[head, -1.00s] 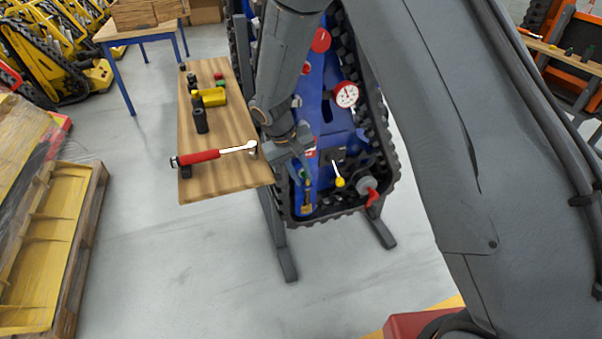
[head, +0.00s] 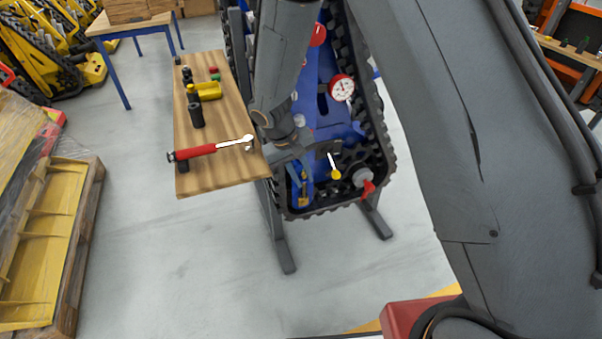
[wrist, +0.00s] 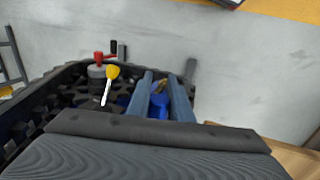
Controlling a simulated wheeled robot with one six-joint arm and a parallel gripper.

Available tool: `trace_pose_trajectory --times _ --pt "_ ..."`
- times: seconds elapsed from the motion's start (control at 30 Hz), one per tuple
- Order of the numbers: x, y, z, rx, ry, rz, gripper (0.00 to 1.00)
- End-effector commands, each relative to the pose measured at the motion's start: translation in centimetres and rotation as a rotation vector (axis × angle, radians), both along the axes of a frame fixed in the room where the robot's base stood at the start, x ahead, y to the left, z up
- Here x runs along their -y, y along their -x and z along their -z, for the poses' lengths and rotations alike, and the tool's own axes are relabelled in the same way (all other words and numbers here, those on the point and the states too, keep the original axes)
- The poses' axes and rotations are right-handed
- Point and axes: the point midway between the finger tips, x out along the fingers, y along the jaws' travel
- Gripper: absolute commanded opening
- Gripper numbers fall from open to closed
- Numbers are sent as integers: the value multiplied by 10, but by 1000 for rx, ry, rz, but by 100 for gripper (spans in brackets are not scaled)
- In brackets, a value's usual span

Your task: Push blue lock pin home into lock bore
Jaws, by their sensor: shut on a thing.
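My gripper (head: 302,178) is at the lower end of the tracked carrier (head: 345,128), fingers pointing down into its frame. In the wrist view, the two blue-grey fingers (wrist: 161,84) are shut with a blue piece (wrist: 158,105) between them, which appears to be the blue lock pin. A small brass-coloured part (wrist: 161,87) shows near the fingertips. The lock bore cannot be made out; the fingers and gripper body hide that spot. I cannot tell how deep the pin sits.
A yellow-tipped lever (head: 335,173) and a red-handled valve (head: 367,184) stand close to the right of my gripper. A dial gauge (head: 342,88) is higher up. A wooden bench (head: 205,165) with a red-handled torque wrench (head: 210,148) is at left. Open floor lies in front.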

Motion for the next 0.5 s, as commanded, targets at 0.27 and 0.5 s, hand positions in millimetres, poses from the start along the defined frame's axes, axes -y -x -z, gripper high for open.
trace_pose_trajectory --times 0.27,0.5 --pt "3 10 0 0 0 -1 0" --pt "5 18 0 0 0 0 0"
